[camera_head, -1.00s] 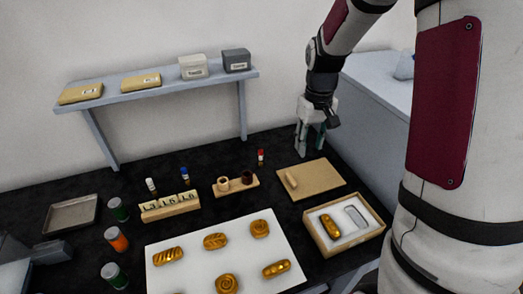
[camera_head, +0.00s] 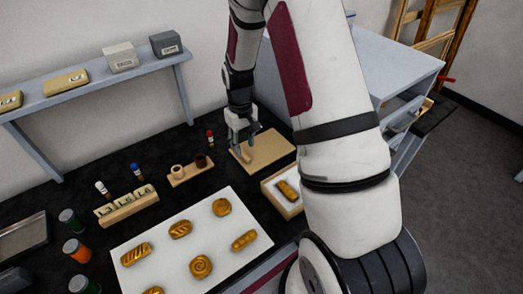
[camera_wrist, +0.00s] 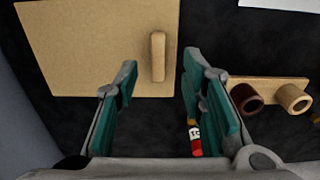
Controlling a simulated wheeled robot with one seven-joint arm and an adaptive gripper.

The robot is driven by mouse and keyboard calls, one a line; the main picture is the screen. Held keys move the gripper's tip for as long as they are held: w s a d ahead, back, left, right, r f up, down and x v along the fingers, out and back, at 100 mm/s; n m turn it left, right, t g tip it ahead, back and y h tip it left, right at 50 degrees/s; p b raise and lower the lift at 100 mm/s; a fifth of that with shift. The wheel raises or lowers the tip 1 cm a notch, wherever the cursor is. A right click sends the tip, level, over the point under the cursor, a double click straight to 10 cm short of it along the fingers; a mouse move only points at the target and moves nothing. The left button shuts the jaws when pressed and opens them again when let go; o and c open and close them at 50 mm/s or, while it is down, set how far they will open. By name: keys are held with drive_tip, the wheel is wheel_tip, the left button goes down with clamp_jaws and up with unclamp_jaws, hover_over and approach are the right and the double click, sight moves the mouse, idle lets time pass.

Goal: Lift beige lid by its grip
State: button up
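The beige lid (camera_head: 270,147) lies flat on the dark table, with its short rounded grip (camera_head: 247,157) near its left edge. My gripper (camera_head: 242,145) points down just beyond the far end of the grip, in the head view. In the wrist view, the lid (camera_wrist: 85,50) fills the upper left and the grip (camera_wrist: 158,57) stands ahead of the gap between my two green-padded fingers. My gripper (camera_wrist: 160,78) is open and empty there. The fingers do not visibly touch the grip; their exact height over the lid is hard to tell.
A red-capped vial (camera_head: 211,138) stands left of my gripper, near a wooden holder (camera_head: 188,174) with two cups. An open box (camera_head: 270,187) with a golden piece is partly hidden by my arm. A white board (camera_head: 150,235) with several golden pieces lies in front.

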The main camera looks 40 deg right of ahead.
sight(244, 154)
drive_tip(key=shift+w+d+f+p, duration=0.1)
drive_tip(key=shift+w+f+p, duration=0.1)
drive_tip(key=shift+f, duration=0.95)
drive_tip(key=shift+w+f+p, duration=0.1)
drive_tip(key=shift+f+p, duration=0.05)
drive_tip(key=shift+f, duration=0.95)
drive_tip(key=shift+c, duration=0.6)
clamp_jaws()
